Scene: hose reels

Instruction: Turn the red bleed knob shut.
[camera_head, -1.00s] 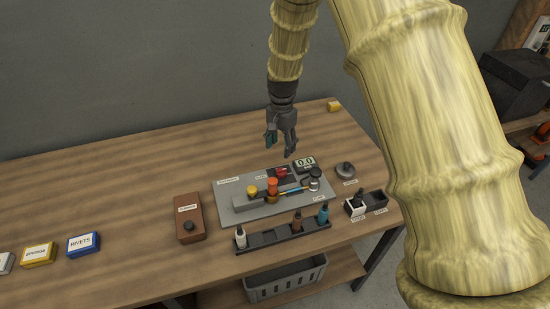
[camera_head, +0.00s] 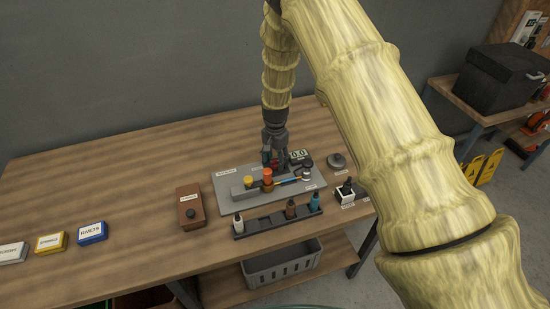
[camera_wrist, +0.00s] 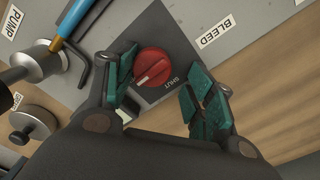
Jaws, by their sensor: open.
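The red bleed knob (camera_wrist: 152,67) sits on a dark square base on the grey plate, beside the BLEED label (camera_wrist: 215,31). A SHUT mark (camera_wrist: 168,82) is on the base at the knob's edge. My gripper (camera_wrist: 161,75) is open over the knob, with one teal finger pad on each side of it in the wrist view. I cannot tell whether either pad touches the knob. In the head view my gripper (camera_head: 275,147) is down at the back of the grey plate (camera_head: 300,201) and mostly hides the knob.
A gauge reading 0.0 (camera_head: 299,154) stands close right of my gripper. Yellow (camera_head: 248,181) and orange (camera_head: 267,173) knobs stand in front. A bottle rack (camera_head: 266,224) lies nearer the table's front edge.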

